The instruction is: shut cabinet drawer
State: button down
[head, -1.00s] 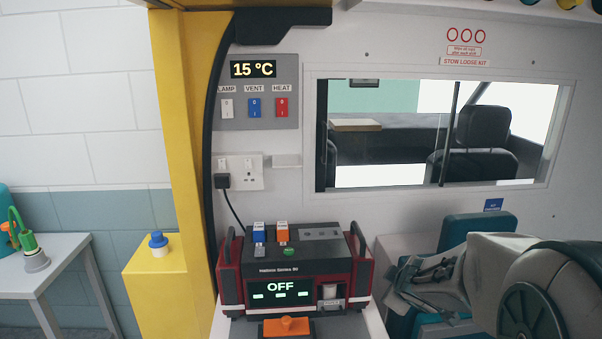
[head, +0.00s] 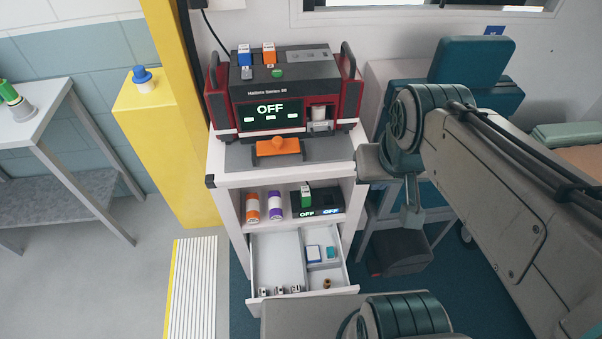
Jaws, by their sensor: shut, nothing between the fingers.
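The cabinet is a narrow white unit (head: 228,180) below a red and black device. Its lower drawer (head: 275,250) is pulled out toward me, showing its inside and the top edge of its front. The drawer is divided into compartments and holds a blue and white box (head: 313,253), a small teal item (head: 331,252), a small brown item (head: 327,283) and several small white and black pieces (head: 279,291). My gripper (head: 412,217) points down to the right of the cabinet, above the drawer's level and apart from it. It is shut and empty.
A teal seat (head: 470,85) stands behind my arm. A dark box (head: 400,252) is right of the drawer.

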aim_at(277, 257)
jog(key=u, duration=0.3)
jog(key=k, duration=0.7)
jog(key=u, duration=1)
